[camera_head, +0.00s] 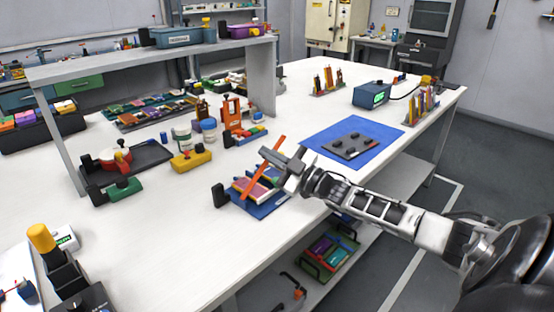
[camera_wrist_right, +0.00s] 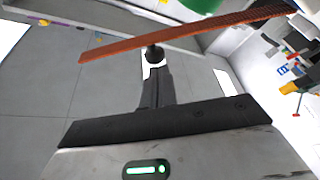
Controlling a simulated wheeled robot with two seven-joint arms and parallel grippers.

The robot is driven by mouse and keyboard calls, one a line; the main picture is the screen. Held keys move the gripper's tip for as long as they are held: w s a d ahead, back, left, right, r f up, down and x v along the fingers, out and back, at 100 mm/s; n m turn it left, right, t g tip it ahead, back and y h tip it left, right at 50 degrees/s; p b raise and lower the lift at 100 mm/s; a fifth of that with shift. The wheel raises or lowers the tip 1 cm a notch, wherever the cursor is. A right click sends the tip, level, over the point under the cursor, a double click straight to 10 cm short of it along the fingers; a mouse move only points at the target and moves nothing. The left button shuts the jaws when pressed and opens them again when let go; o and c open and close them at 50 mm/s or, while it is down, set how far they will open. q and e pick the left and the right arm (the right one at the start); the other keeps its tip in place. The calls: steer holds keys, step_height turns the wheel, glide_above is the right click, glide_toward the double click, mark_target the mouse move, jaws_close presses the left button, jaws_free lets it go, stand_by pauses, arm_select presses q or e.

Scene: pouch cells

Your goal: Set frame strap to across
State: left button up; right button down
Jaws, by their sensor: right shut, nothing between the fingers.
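The frame (camera_head: 274,207) is a blue base near the front edge of the white table, holding pink and yellowish flat pieces. Its orange strap (camera_head: 263,168) slants up from the frame, tilted, with its upper end free in the air. The strap also crosses the top of the right wrist view (camera_wrist_right: 190,37) as a long reddish-orange bar. My right gripper (camera_head: 284,162) is shut and empty, beside the strap's upper part; I cannot tell whether they touch. Its dark finger part shows in the wrist view (camera_wrist_right: 165,120). My left gripper is not in view.
A blue mat (camera_head: 378,133) with a dark plate (camera_head: 352,146) lies to the right of the frame. A black block (camera_head: 219,195) stands at the frame's left. A yellow clamp-like tool (camera_head: 190,159) and an orange stand (camera_head: 232,115) are behind.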

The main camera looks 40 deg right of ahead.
steer(key=s+d+p, duration=0.1)
steer(key=s+p, duration=0.1)
steer(key=s, duration=0.7)
steer(key=s+a+r+m+g+h+p, duration=0.1)
steer(key=a+r+m+g+h+p, duration=0.25)
steer(key=r+h, duration=0.3)
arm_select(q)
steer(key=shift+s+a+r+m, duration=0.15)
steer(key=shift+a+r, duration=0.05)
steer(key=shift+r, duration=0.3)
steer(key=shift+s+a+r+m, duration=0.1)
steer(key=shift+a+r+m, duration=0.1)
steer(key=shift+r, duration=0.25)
arm_select(e)
steer(key=w+d+f, duration=0.2)
steer(key=w+f, duration=0.3)
steer(key=w, duration=0.5)
steer(key=shift+f+g+h, duration=0.35)
steer(key=shift+f, duration=0.05)
